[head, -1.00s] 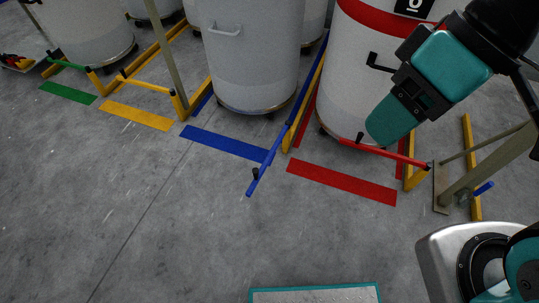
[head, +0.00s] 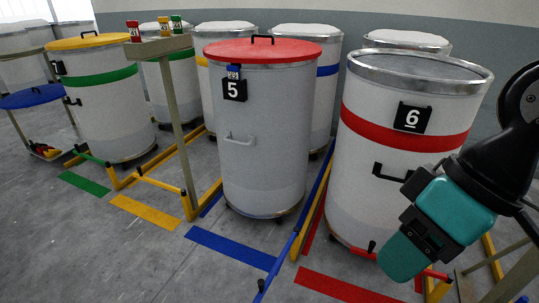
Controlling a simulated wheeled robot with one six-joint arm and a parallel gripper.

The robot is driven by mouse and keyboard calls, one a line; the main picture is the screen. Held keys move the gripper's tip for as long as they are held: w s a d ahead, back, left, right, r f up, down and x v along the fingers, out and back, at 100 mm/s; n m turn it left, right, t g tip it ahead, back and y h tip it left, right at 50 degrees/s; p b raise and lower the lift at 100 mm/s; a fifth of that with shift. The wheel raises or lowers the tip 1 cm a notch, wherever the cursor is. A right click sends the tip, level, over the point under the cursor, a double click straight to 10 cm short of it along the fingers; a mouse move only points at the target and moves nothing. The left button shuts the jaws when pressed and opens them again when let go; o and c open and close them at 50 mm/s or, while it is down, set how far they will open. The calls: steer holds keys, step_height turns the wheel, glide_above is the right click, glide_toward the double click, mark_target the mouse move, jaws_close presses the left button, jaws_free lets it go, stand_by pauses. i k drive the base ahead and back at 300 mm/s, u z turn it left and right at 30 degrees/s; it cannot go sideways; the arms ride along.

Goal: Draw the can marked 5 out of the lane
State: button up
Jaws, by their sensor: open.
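The can marked 5 (head: 262,165) is a tall grey can with a red lid (head: 263,50), upright in the blue lane. Its black plate (head: 234,90) bears a white 5, with a small blue tag (head: 233,72) above it. A pale handle (head: 240,139) is on its front. The blue bar (head: 281,253) points outward from the lane's right side, so the lane's front looks clear. My gripper (head: 425,235) is open and empty, at the right in front of the can marked 6 and well apart from can 5.
The can marked 6 (head: 365,130), with a red band, stands in the red lane right of can 5. A post (head: 174,125) stands to the left, beside yellow rails (head: 207,199). More cans stand behind and left. The floor (head: 150,270) in front is clear.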

mark_target(264, 120)
steer(key=k, duration=0.55)
steer(key=u, duration=0.85)
steer(key=i, duration=1.6)
steer(key=z, duration=0.6)
steer(key=i, duration=0.75)
steer(key=z, duration=0.7)
